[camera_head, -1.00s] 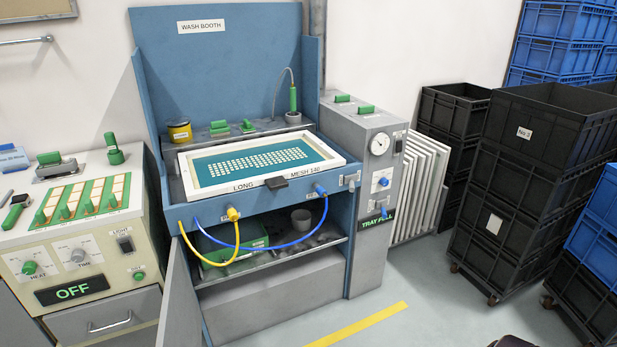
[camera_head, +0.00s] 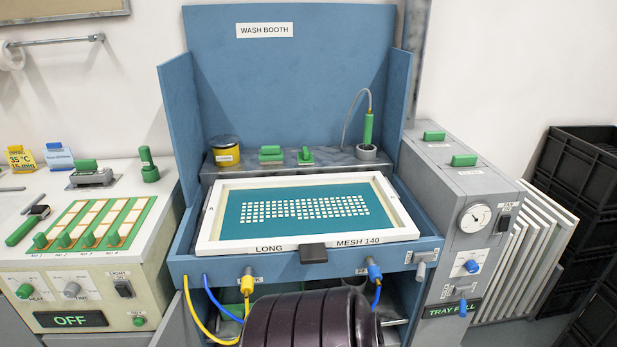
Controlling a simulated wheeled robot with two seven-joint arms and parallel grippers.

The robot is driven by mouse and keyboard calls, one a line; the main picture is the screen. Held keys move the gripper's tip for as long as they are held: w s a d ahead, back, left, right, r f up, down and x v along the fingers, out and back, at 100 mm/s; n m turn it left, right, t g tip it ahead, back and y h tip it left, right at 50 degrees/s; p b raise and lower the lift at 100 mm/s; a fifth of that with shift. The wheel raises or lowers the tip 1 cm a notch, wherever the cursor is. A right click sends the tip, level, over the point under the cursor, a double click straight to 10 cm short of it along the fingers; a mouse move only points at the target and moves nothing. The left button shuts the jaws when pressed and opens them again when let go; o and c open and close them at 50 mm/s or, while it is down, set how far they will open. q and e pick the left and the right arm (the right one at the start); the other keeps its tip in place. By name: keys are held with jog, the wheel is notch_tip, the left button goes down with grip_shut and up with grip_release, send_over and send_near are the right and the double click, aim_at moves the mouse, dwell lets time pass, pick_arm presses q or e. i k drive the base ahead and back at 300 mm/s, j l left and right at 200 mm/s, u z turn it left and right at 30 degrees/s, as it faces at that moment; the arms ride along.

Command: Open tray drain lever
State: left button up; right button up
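The wash booth (camera_head: 290,90) stands in the middle of the view, with a white-framed mesh screen (camera_head: 230,245) lying in its top. A grey cabinet (camera_head: 440,180) on its right carries a sign reading "TRAY FULL" (camera_head: 452,309). A small blue lever (camera_head: 462,306) sits beside that sign, below a blue knob (camera_head: 472,266). A yellow valve (camera_head: 247,284) and a blue valve (camera_head: 374,272) are on the booth's front. Their small labels are not fully readable, so I cannot tell which part is the tray drain lever. Neither gripper is in view.
A control bench (camera_head: 90,230) with a sign reading "OFF" stands at the left. White frames (camera_head: 525,255) lean right of the cabinet, and black crates (camera_head: 580,180) stand at the far right. The booth's lower opening is largely hidden.

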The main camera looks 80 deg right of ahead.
aim_at(422, 267)
jog(key=l+u, duration=0.3)
jog(key=l, duration=0.25)
jog(key=l+u, duration=0.3)
jog(key=l, duration=0.3)
jog(key=l+z, duration=0.15)
jog(key=z, duration=0.35)
jog(key=l+z, duration=0.1)
jog(key=z, duration=0.35)
jog(key=i+l+z, duration=0.1)
jog(key=z, duration=2.35)
jog(key=i+j, duration=0.05)
jog(key=j, duration=0.05)
